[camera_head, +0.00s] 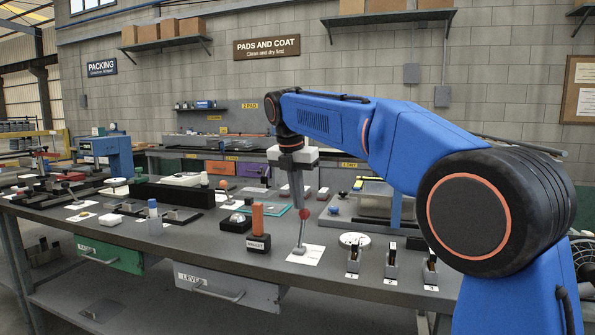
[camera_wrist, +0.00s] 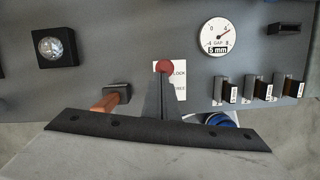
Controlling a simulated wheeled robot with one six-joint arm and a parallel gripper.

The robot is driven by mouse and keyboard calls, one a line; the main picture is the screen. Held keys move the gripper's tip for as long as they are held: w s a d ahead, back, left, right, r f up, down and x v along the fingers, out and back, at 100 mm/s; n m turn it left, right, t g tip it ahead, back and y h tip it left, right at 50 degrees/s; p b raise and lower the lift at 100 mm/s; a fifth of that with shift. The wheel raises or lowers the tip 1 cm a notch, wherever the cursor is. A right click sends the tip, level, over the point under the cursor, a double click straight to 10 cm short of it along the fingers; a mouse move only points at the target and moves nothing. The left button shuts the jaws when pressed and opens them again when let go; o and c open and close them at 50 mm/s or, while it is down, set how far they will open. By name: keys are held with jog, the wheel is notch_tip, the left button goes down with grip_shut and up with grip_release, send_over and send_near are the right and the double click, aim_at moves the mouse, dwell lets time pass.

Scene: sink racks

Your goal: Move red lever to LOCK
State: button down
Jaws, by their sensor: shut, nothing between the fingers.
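The red lever has a red ball knob (camera_head: 304,214) on a thin grey stem that rises, slightly tilted, from a small base on a white label card (camera_head: 312,257). In the wrist view the red knob (camera_wrist: 163,66) is beside the word LOCK on the card (camera_wrist: 180,75); a second word below it is partly hidden. My gripper (camera_head: 299,204) points down with its fingers shut, its tips right at the knob. In the wrist view my gripper (camera_wrist: 161,84) ends just below the knob. I cannot tell whether they touch. The lever's base is hidden there.
An orange-handled block (camera_head: 258,228) stands close left of the lever. A round gap dial (camera_head: 354,240) and several small numbered holders (camera_head: 391,262) stand to its right. A domed black block (camera_head: 237,221) is farther left. The table's front edge is close to the card.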

notch_tip(320, 180, up, 11)
jog(key=w, duration=0.2)
jog(key=s+d+f+m+t+y, duration=0.1)
jog(key=s+d+f+m, duration=0.4)
jog(key=s+d+m, duration=0.3)
jog(key=s+d+f+m, duration=0.5)
jog(key=s+d+m, duration=0.2)
jog(key=s+d, duration=0.4)
jog(key=s+d+f+m, duration=0.3)
jog(key=s+f+m, duration=0.4)
jog(key=s+f, duration=0.4)
jog(key=s+d+f+m+t, duration=0.1)
jog(key=s+d+f+m, duration=0.3)
jog(key=s+f+m, duration=0.3)
jog(key=s+f, duration=0.4)
jog(key=f, duration=0.4)
jog(key=shift+s+d+m+t, duration=0.2)
jog(key=shift+s+m+t, duration=0.1)
jog(key=shift+s, duration=0.05)
